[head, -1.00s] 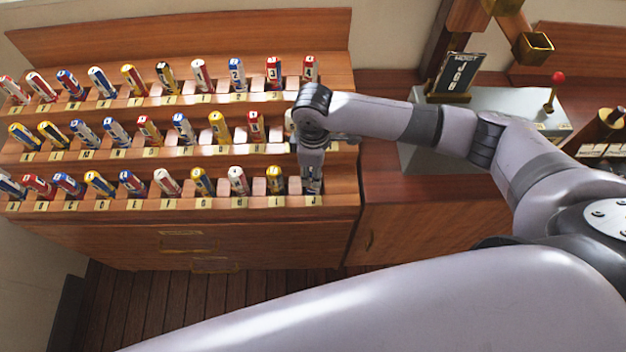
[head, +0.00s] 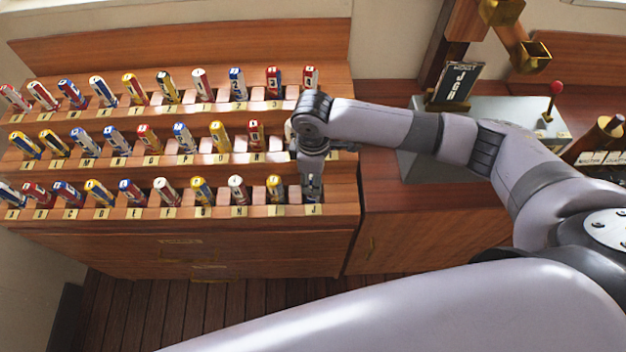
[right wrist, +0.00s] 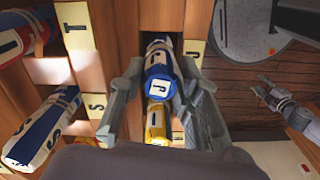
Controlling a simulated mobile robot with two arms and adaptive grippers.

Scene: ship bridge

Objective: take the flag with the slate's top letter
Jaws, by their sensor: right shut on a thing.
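The slate (head: 456,84) leans upright on the grey cabinet in the head view. Its white letters are small; the top one looks like a J, though I cannot be sure. My right gripper (head: 313,190) is at the right end of the rack's lowest row, over the slot labelled J. In the right wrist view its fingers (right wrist: 163,100) are shut on a blue and white flag with J on its end (right wrist: 162,80). The flag's lower part is hidden in its slot. My left gripper shows small at the right of the wrist view (right wrist: 263,93).
The wooden rack (head: 120,238) holds several rolled flags in three stepped rows. A yellow flag marked I (right wrist: 157,122) stands beside the J flag. A grey box with a red-knobbed lever (head: 556,90) stands to the right.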

